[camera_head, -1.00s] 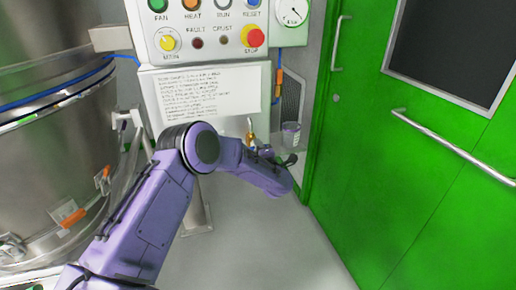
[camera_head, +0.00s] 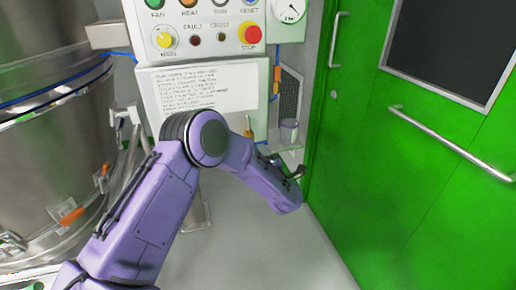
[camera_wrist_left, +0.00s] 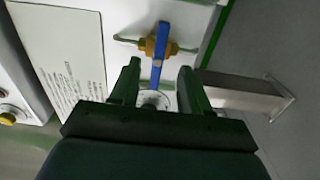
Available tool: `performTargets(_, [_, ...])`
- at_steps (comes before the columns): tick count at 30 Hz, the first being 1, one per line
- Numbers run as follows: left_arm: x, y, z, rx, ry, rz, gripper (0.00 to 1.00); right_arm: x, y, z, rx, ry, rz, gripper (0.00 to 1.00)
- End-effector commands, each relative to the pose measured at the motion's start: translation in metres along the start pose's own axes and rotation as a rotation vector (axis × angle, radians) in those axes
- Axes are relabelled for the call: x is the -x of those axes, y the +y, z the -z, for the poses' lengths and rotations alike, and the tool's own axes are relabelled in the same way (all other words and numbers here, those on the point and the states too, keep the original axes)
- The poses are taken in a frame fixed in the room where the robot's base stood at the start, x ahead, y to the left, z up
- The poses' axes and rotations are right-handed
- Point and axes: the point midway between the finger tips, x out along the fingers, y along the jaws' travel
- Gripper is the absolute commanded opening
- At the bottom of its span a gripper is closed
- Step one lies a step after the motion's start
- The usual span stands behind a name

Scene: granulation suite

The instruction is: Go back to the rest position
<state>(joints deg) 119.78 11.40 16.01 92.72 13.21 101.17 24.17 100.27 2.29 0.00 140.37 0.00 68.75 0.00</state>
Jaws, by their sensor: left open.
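My left arm, purple, comes in from the left in the head view. It bends at the elbow in front of the control panel (camera_head: 190,25), and its far end is near the green door. The left gripper is mostly hidden behind my own arm there. In the left wrist view the left gripper (camera_wrist_left: 157,78) shows two dark fingers spread apart with nothing held. A blue valve lever (camera_wrist_left: 163,42) on a brass body (camera_wrist_left: 148,46) appears between and beyond the fingertips; I cannot tell the exact distance. My right gripper is not in view.
A large steel vessel (camera_head: 50,130) with orange-handled clamps (camera_head: 72,215) stands at the left. A green door (camera_head: 400,180) with a long rail (camera_head: 450,142) is at the right. Grey floor (camera_head: 250,245) is open below the arm.

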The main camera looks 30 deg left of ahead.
Motion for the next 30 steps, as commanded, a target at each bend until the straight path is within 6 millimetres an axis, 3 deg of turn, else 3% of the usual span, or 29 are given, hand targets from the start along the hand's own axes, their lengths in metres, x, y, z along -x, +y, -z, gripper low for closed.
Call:
performTargets(3, [0.022, 0.000, 0.000, -0.001, -0.001, 0.000, 0.47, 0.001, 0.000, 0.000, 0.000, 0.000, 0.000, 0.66])
performTargets(6, [0.031, 0.000, 0.000, -0.001, 0.000, 0.000, 0.47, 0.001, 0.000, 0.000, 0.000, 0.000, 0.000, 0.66])
performTargets(22, [0.033, -0.001, 0.000, -0.005, 0.001, 0.001, 0.47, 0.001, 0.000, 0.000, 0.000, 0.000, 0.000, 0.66])
performTargets(24, [0.034, -0.004, -0.007, -0.075, -0.040, 0.014, 0.47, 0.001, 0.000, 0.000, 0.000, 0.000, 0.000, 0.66])
performTargets(26, [0.048, -0.028, -0.012, -0.247, -0.155, 0.058, 0.47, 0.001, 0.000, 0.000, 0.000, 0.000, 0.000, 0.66])
performTargets(28, [0.074, -0.072, -0.004, -0.487, -0.304, 0.121, 0.47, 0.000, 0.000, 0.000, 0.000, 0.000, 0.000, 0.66])
performTargets(30, [0.106, -0.123, 0.018, -0.716, -0.449, 0.198, 0.47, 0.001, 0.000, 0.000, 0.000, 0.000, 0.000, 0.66])
